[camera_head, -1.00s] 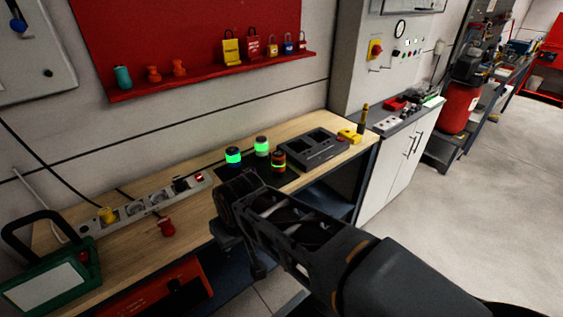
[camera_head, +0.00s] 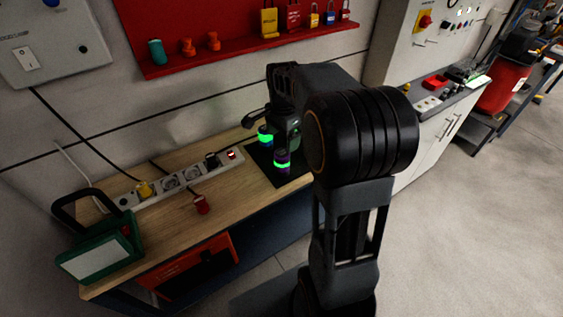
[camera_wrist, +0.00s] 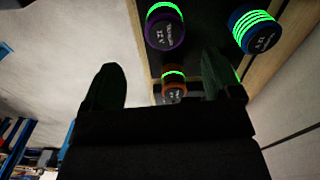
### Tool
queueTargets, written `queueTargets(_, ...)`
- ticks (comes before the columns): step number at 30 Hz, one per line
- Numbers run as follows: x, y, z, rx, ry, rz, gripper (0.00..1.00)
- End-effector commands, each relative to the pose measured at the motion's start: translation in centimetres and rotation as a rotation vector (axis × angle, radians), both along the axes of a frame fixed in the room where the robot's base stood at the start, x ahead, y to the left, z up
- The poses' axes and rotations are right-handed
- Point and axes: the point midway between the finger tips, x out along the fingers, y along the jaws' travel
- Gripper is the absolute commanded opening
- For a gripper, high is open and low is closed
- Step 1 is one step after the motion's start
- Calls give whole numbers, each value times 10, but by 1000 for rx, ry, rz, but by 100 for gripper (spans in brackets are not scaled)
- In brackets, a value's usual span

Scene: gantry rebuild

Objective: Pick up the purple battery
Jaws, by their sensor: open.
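The purple battery (camera_wrist: 165,30) is a dark cylinder with a bright green glowing band, at the top of the wrist view. It lies beyond my open gripper (camera_wrist: 158,60), clear of both fingers. An orange battery (camera_wrist: 174,82) shows in the gap between the fingers, and a blue battery (camera_wrist: 255,30) with several green rings is at the upper right. In the head view a green-banded battery (camera_head: 283,167), seemingly the purple one, stands upright on a dark mat at the bench. My gripper (camera_head: 286,128) is just above and behind it, partly hidden by my arm.
A red shelf (camera_head: 250,45) with padlocks hangs behind. The grey floor (camera_head: 470,230) at right is open.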

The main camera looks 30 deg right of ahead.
Motion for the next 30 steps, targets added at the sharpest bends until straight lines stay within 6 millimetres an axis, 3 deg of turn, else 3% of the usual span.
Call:
queueTargets(6,0,1,-34,1,2,5,84)
queueTargets(16,1,1,-55,1,2,7,84)
queueTargets(24,5,0,-90,1,2,7,84)
queueTargets(30,6,0,-99,-1,-2,7,84)
